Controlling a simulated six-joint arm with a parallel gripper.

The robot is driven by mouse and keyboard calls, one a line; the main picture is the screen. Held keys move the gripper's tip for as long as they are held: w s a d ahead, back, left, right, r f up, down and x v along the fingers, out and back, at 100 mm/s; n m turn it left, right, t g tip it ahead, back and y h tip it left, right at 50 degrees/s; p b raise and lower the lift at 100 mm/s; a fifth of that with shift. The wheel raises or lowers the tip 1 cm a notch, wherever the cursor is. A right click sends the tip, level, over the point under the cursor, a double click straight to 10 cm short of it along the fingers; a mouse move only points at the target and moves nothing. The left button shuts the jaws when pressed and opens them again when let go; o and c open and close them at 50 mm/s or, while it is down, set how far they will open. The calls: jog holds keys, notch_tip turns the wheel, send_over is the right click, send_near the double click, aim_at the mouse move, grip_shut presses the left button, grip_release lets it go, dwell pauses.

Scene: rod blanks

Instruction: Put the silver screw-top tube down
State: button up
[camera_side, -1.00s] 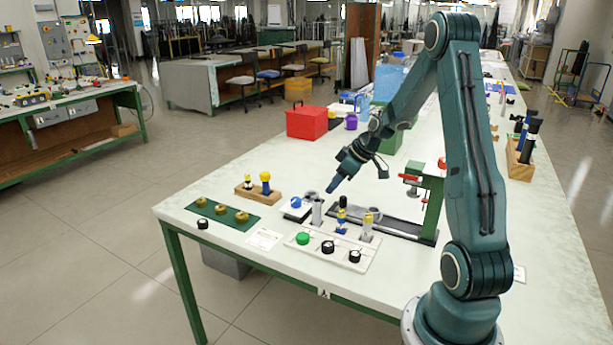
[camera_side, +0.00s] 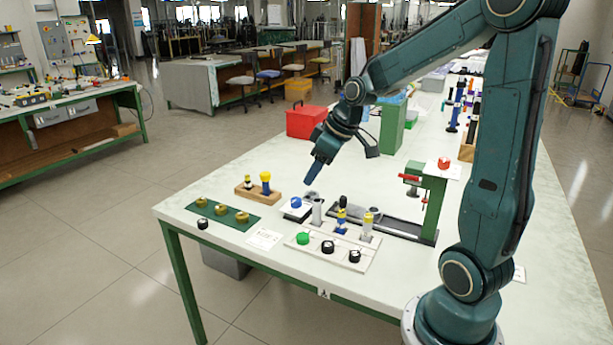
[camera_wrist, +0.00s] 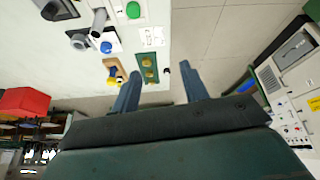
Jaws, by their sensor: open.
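A silver tube (camera_side: 317,213) stands upright at the back left of the white tray (camera_side: 343,262). I take it for the silver screw-top tube; it also shows in the wrist view (camera_wrist: 99,20). My gripper (camera_side: 313,182) is above and behind it, apart from it, pointing down. In the wrist view my gripper (camera_wrist: 161,88) has its two fingers spread with nothing between them. A blue tube with a yellow band (camera_side: 342,214) and a grey tube with a yellow top (camera_side: 367,222) stand in the same tray.
Green (camera_side: 302,238) and black caps lie at the tray's front. A blue cap (camera_side: 296,202) sits on a small pad to the left. A green mat (camera_side: 238,222) with brass rings and a wooden block (camera_side: 245,194) lie farther left. A green-posted press (camera_side: 431,205) stands right.

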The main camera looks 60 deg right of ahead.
jog(key=s+a+r+m, duration=0.1)
jog(key=s+a+r, duration=0.2)
jog(key=s+a, duration=0.4)
jog(key=s+a+r, duration=0.3)
jog(key=s+a, duration=0.4)
jog(key=s, duration=0.2)
jog(key=shift+s+a+m, duration=0.2)
jog(key=shift+s+m, duration=0.2)
dwell(0.5)
